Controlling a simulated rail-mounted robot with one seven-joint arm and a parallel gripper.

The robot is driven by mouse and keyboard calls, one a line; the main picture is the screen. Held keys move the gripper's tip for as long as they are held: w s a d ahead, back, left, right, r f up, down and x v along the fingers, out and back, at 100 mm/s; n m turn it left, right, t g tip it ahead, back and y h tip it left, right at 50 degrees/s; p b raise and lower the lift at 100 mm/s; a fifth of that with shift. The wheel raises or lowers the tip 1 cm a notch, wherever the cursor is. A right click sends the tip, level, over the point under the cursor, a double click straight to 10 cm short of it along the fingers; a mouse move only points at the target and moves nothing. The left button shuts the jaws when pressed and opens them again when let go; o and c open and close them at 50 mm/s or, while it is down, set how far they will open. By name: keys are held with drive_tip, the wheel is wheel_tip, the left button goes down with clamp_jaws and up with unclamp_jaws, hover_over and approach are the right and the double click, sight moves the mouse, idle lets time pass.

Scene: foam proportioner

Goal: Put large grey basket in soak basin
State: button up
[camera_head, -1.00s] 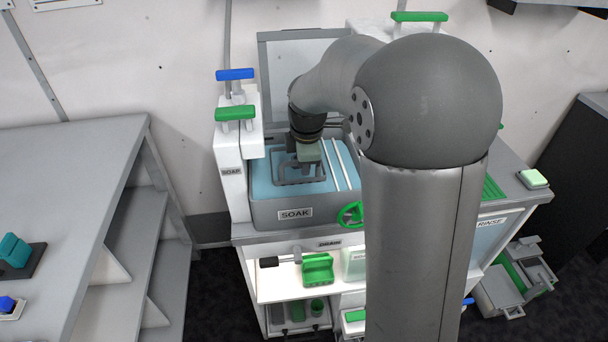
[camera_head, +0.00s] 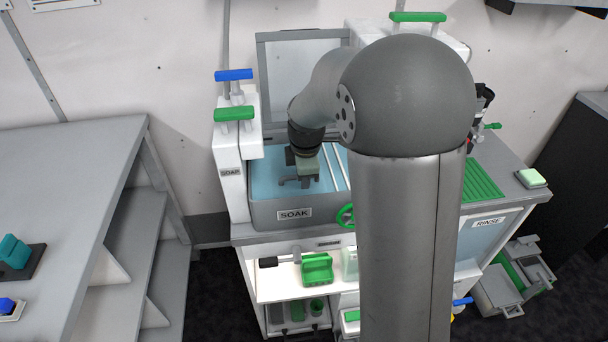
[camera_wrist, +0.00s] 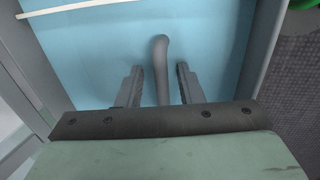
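The soak basin (camera_head: 265,213) is a grey tub with a SOAK label on its front and flat blue liquid inside. My gripper (camera_head: 299,181) points down into its left part, close above the liquid. In the wrist view my gripper (camera_wrist: 159,72) is open, with a gap on each side of a curved grey bar (camera_wrist: 161,58) between its fingers. The bar looks like the handle of the large grey basket. The rest of the basket is not visible; it seems to be below the blue surface.
A white soap dispenser (camera_head: 230,160) with a green handle (camera_head: 234,113) stands close left of the basin. White rods (camera_head: 335,168) cross the basin to the right of my gripper. A green valve wheel (camera_head: 346,215) is on the front. The rinse side (camera_head: 488,222) lies right, partly behind my arm.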

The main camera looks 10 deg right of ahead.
drive_tip(key=v, duration=1.2)
drive_tip(key=s+f+m+g, duration=0.1)
drive_tip(key=s+f+m, duration=0.3)
drive_tip(key=s+m, duration=0.4)
drive_tip(key=s+f+m+g, duration=0.1)
drive_tip(key=s+f+m, duration=0.4)
drive_tip(key=s, duration=1.1)
drive_tip(key=m, duration=0.3)
drive_tip(key=shift+s+a+f+m, duration=0.15)
drive_tip(key=shift+s+a+m, duration=0.15)
drive_tip(key=shift+s+a, duration=0.1)
